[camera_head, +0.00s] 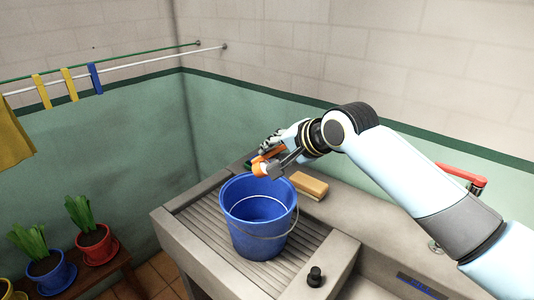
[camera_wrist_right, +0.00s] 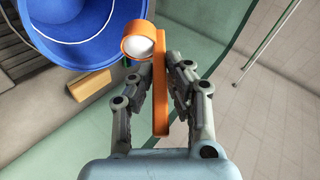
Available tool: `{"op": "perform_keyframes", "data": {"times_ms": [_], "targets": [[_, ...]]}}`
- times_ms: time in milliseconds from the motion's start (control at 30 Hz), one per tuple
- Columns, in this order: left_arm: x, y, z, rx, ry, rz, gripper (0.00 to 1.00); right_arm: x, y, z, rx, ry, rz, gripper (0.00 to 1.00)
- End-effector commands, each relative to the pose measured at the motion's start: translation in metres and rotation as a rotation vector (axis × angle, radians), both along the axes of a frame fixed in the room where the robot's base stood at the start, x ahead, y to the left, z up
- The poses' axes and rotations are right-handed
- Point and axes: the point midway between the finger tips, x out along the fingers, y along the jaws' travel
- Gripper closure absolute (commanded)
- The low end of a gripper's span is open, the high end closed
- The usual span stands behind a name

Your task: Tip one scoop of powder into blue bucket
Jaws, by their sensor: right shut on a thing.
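The blue bucket (camera_head: 258,228) stands upright on the ribbed part of the stone sink, its wire handle hanging at the front. My right gripper (camera_head: 275,163) is above the bucket's far rim. In the right wrist view my right gripper (camera_wrist_right: 163,75) is shut on the handle of an orange scoop (camera_wrist_right: 160,95). The scoop's round cup holds white powder (camera_wrist_right: 138,46). In that view the cup overlaps the edge of the blue bucket (camera_wrist_right: 75,50). The orange scoop (camera_head: 259,168) also shows in the head view, near the bucket's rim. My left gripper is not in view.
A tan block (camera_head: 309,185) lies on the ledge right of the bucket. A black knob (camera_head: 315,276) stands at the sink's front, and a red tap lever (camera_head: 462,174) is at right. Potted plants (camera_head: 92,238) stand on a low wooden bench at left.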

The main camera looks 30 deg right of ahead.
Motion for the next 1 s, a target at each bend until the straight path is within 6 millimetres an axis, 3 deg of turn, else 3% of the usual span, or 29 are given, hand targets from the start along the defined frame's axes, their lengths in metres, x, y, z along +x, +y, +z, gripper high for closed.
{"op": "perform_keyframes", "data": {"times_ms": [33, 367, 600, 1000], "targets": [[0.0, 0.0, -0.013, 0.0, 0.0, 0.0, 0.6, -0.001, -0.001, -0.007, 0.011, -0.02, 0.001, 1.0], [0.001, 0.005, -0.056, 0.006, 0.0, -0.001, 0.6, -0.009, -0.006, -0.012, 0.095, -0.138, 0.002, 1.0], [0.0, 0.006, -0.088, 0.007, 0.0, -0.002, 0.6, -0.018, -0.012, -0.026, 0.221, -0.308, 0.002, 1.0], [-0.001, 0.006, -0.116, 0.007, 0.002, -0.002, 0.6, -0.023, -0.016, -0.03, 0.318, -0.444, 0.002, 1.0]]}}
